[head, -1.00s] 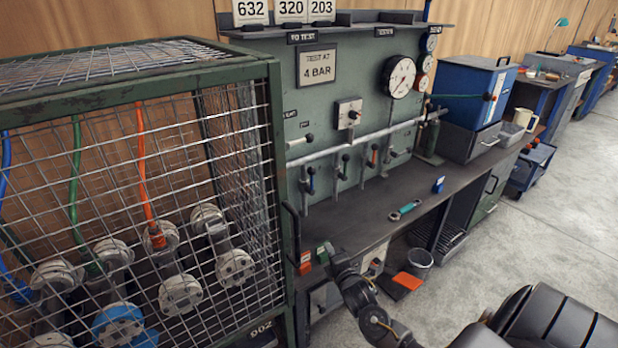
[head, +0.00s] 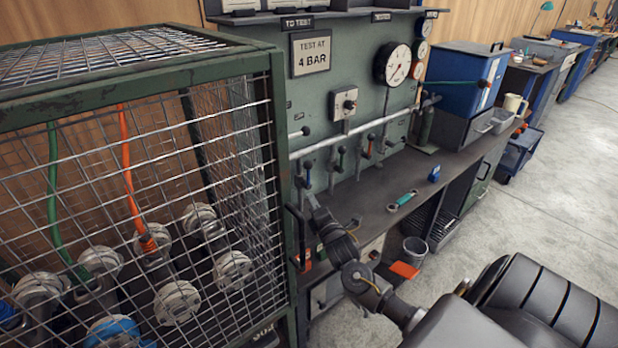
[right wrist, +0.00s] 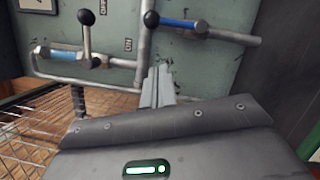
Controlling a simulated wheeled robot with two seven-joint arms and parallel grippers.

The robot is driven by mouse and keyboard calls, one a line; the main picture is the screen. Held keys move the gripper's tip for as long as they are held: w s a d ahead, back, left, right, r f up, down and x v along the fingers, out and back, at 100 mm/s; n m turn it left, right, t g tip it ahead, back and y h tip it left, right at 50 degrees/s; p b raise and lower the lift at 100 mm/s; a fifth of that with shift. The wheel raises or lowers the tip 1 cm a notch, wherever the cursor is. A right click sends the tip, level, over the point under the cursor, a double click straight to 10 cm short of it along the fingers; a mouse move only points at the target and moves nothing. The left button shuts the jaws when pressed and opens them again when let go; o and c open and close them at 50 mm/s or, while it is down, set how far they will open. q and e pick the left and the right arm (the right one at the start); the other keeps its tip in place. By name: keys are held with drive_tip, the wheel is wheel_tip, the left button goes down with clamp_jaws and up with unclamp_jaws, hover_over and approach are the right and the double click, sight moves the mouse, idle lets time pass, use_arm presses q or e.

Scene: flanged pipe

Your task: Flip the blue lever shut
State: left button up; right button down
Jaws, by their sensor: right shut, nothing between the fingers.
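In the head view, my right gripper (head: 304,190) is at the leftmost drop pipe of the green test panel, just right of the mesh cage. A lever with a dark knob (head: 307,160) is there, partly crowded by the gripper. In the right wrist view, my shut, empty fingers (right wrist: 158,85) point at the panel. Contact cannot be told. My left gripper is out of view.
The mesh cage (head: 270,120) stands close on the left of my right arm. More levers (head: 367,147) hang along the pipe to the right. A green wrench (head: 402,200) and a small blue item (head: 434,174) lie on the bench (head: 375,195).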

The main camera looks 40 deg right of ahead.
sight(309, 177)
drive_tip(key=shift+w+d+r+p, duration=0.2)
drive_tip(key=shift+w+d+r, duration=0.15)
drive_tip(key=shift+w+d, duration=0.8)
drive_tip(key=shift+w+d+r+p, duration=0.25)
drive_tip(key=shift+w+d, duration=0.35)
drive_tip(key=shift+w, duration=1.1)
drive_tip(key=shift+w+d+r+p, duration=0.1)
drive_tip(key=shift+w+d+r, duration=0.3)
drive_tip(key=shift+w+d, duration=0.75)
